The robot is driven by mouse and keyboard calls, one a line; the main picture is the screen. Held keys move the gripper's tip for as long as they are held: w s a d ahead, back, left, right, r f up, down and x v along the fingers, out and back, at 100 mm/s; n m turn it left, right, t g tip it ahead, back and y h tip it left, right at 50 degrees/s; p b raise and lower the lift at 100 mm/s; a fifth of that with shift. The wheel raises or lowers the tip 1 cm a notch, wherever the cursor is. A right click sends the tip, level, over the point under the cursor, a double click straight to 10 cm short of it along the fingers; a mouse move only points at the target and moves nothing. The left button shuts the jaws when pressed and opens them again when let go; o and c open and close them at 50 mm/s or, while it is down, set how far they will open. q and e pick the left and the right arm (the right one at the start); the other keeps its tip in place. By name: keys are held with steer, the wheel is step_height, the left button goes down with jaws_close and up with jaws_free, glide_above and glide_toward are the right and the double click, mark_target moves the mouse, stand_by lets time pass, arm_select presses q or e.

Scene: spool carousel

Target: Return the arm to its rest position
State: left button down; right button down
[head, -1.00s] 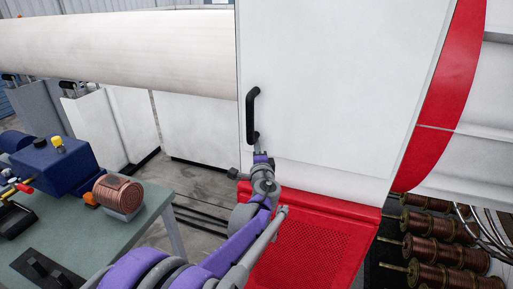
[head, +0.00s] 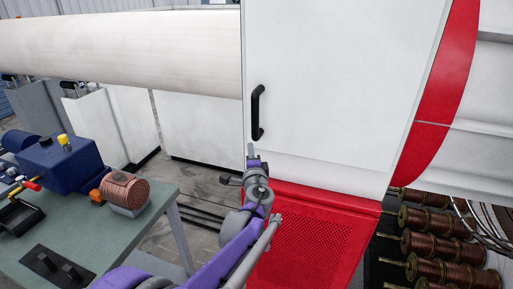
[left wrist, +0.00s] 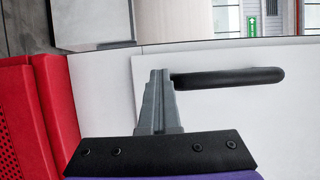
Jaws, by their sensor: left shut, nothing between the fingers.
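My left gripper (head: 250,150) is shut and empty, just below the black handle (head: 257,112) of the white door panel (head: 340,80). In the head view a small gap shows between the fingertips and the handle's lower end. In the left wrist view the closed fingers (left wrist: 159,85) overlap one end of the handle (left wrist: 230,77) in the picture; whether they touch cannot be told there. My left arm comes in from the bottom of the head view. My right gripper is not in view.
A green table (head: 85,235) at the left holds a copper spool (head: 125,190) and a blue machine (head: 55,170). A red perforated step (head: 310,250) lies below the door. Several copper spools (head: 430,248) sit at the lower right. Bare floor (head: 200,185) shows between table and door.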

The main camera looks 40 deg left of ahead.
arm_select(q)
steer(key=shift+s+a, duration=1.65)
steer(key=shift+s, duration=1.75)
steer(key=s+d+f+n+g+h, duration=0.2)
steer(key=d+f, duration=0.4)
steer(key=d, duration=0.5)
steer(key=s+d+f+n+g+h, duration=0.2)
steer(key=s+d+f+h, duration=0.4)
steer(key=d, duration=0.5)
steer(key=s+d+f+n+g+h, duration=0.2)
steer(key=s+d+f+n+h, duration=0.2)
steer(key=d, duration=0.7)
step_height(320, 180, down, 2)
steer(key=shift+s+d+f+n+h, duration=0.2)
steer(key=shift+s+n+h, duration=0.1)
steer(key=shift+s+h, duration=0.2)
